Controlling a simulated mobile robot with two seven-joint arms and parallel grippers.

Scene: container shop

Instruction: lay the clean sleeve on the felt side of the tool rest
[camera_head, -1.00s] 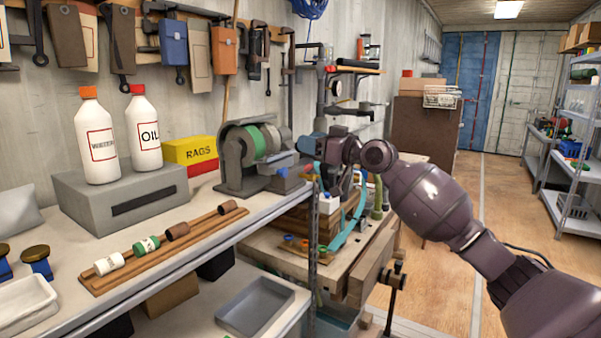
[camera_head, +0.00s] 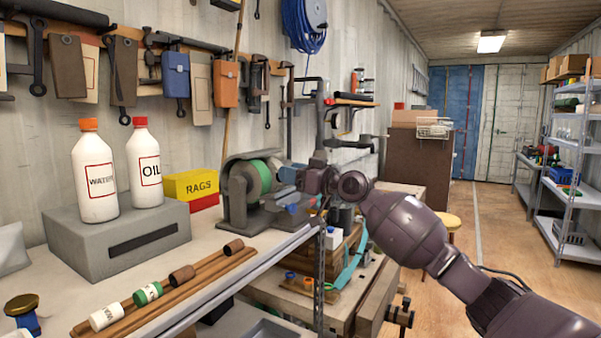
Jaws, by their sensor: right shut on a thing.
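My right gripper (camera_head: 302,180) is at the right side of the bench grinder (camera_head: 238,200), in front of its wheel area. It is shut on a small blue thing (camera_head: 287,174) that is mostly hidden; I cannot tell for sure that it is the clean sleeve. The grinder's green wheel (camera_head: 259,178) shows on the left. My left gripper is out of view.
A wooden rack (camera_head: 205,281) on the bench carries a white roll (camera_head: 106,316), a green roll (camera_head: 148,293) and brown rolls (camera_head: 181,275). WATER (camera_head: 95,175) and OIL (camera_head: 144,170) bottles stand on a grey box (camera_head: 120,236). A RAGS box (camera_head: 190,186) is left of the grinder.

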